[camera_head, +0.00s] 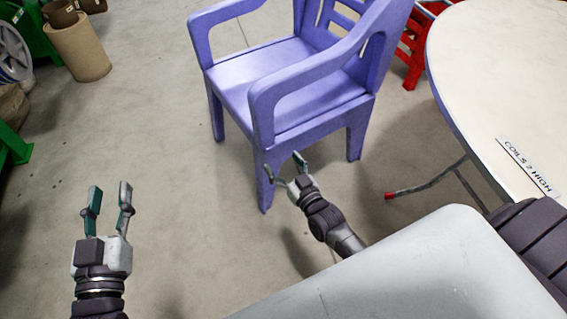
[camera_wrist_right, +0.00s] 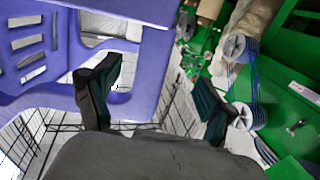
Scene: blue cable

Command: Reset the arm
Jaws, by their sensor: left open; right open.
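My left gripper (camera_head: 107,208) is at the lower left of the head view, open and empty, with its fingers pointing up the picture over the bare floor. My right gripper (camera_head: 284,170) is near the middle of the head view, open and empty, in front of the purple chair (camera_head: 287,118). In the right wrist view its two fingers (camera_wrist_right: 162,97) stand wide apart with nothing between them. The purple chair also shows at the left of that view (camera_wrist_right: 125,38). A blue cable on a white spool (camera_wrist_right: 247,88) appears at the right of the wrist view.
A round white table (camera_head: 505,75) with a "COILS 2 HIGH" label (camera_head: 528,165) stands at the right. A red chair (camera_head: 412,55) is behind it. A brown cylinder (camera_head: 79,48) and green frames (camera_head: 14,145) are at the left. The floor between is clear.

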